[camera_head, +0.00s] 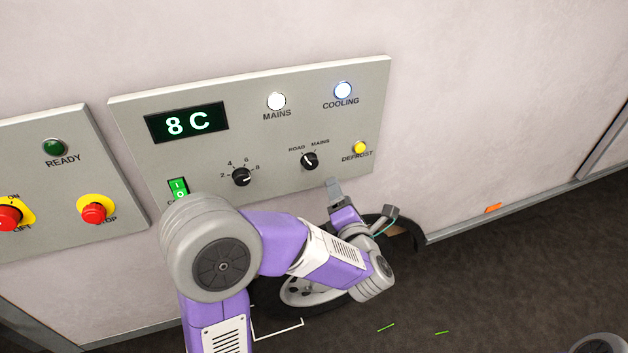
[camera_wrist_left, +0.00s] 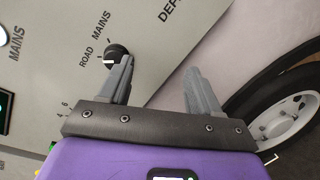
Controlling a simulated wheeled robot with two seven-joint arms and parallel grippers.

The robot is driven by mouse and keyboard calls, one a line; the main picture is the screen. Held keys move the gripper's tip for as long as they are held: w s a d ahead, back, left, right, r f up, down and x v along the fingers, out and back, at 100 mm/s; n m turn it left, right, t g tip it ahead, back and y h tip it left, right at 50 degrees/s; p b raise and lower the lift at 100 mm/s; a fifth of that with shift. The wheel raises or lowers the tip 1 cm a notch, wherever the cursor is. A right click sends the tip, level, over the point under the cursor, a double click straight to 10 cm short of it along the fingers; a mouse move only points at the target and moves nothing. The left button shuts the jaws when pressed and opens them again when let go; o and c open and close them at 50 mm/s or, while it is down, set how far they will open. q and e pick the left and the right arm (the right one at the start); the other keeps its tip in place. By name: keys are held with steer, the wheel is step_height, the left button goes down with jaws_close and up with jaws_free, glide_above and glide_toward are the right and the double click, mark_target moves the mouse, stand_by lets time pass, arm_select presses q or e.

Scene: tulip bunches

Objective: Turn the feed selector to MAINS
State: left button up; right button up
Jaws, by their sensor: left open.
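The feed selector (camera_head: 309,161) is a small black knob on the grey control panel, under the labels ROAD and MAINS. It also shows in the left wrist view (camera_wrist_left: 118,50), partly covered by a fingertip; its white mark seems to lie on the ROAD side. My left gripper (camera_head: 362,200) is open and empty, below and right of the selector. In the left wrist view its fingers (camera_wrist_left: 158,75) stand wide apart, with one fingertip overlapping the knob's lower edge; I cannot tell whether they touch. The white MAINS lamp (camera_head: 276,101) looks lit. My right gripper is not in view.
On the panel (camera_head: 250,130) are an 8 C display (camera_head: 187,122), a temperature knob (camera_head: 241,177), a green switch (camera_head: 178,188), a COOLING lamp (camera_head: 343,90) and a yellow DEFROST button (camera_head: 360,148). A second panel (camera_head: 60,180) is at left. A wheel (camera_head: 300,291) sits below.

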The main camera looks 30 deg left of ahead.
mark_target(312, 165)
arm_select(q)
steer(key=s+a+r+n+g+y, duration=0.2)
steer(key=s+r+n+y, duration=0.15)
steer(key=n, duration=0.25)
steer(key=shift+h, duration=0.35)
steer(key=x, duration=0.5)
steer(key=b+x, duration=0.1)
steer(key=x, duration=0.1)
steer(key=shift+w+r, duration=0.25)
steer(key=shift+r, duration=0.1)
